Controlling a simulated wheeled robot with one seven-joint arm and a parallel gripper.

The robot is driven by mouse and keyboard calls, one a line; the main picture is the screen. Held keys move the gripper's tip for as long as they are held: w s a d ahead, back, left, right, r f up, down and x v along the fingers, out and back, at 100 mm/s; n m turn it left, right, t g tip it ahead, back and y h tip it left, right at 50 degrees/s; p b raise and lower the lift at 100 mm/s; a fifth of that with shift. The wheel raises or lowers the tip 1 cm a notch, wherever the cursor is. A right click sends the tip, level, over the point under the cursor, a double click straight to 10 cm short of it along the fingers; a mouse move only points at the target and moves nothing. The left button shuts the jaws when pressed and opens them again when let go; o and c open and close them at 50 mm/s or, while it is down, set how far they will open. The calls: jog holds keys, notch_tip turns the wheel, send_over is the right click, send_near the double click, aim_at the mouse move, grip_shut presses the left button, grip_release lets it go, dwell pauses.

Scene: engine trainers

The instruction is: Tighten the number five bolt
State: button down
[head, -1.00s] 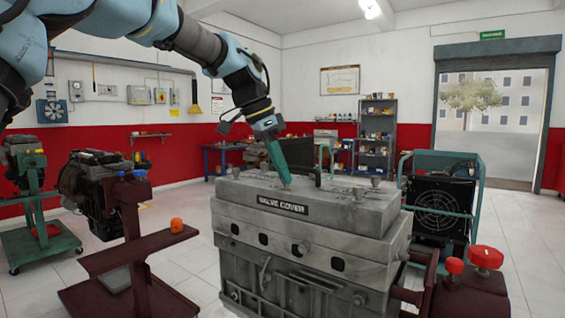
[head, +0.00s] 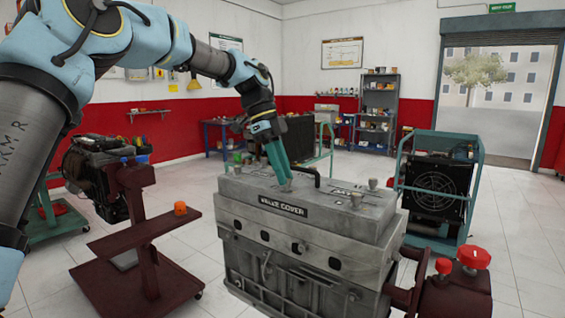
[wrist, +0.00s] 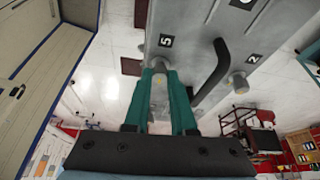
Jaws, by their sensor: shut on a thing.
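The grey engine block with its valve cover (head: 330,215) stands in the middle of the head view. Several bolts rise from the cover's top. My gripper (head: 287,183) points down onto the cover with its teal fingers. In the wrist view my gripper (wrist: 158,75) is shut on the number five bolt (wrist: 158,62), beside the black "5" label (wrist: 166,41). The fingers partly hide the bolt. The number two bolt (wrist: 238,81) stands apart to the right, by its "2" label (wrist: 253,58).
A dark bent pipe (wrist: 212,72) rises from the cover close to my fingers. A maroon stand (head: 140,232) with an orange knob is at left. A teal-framed unit (head: 438,185) stands behind at right. Red knobs (head: 474,256) are at front right. Open floor lies around the engine.

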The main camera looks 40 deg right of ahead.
jog(key=shift+d+m+y+p, duration=0.1)
jog(key=shift+m+y+p, duration=0.2)
jog(key=shift+m+p, duration=0.25)
jog(key=c, duration=0.7)
grip_release()
jog(key=shift+c, duration=0.2)
jog(key=b+v, duration=0.1)
jog(key=v, duration=0.9)
jog(key=shift+w+r+b, duration=0.2)
jog(key=shift+r+b, duration=0.1)
jog(key=shift+r, duration=0.05)
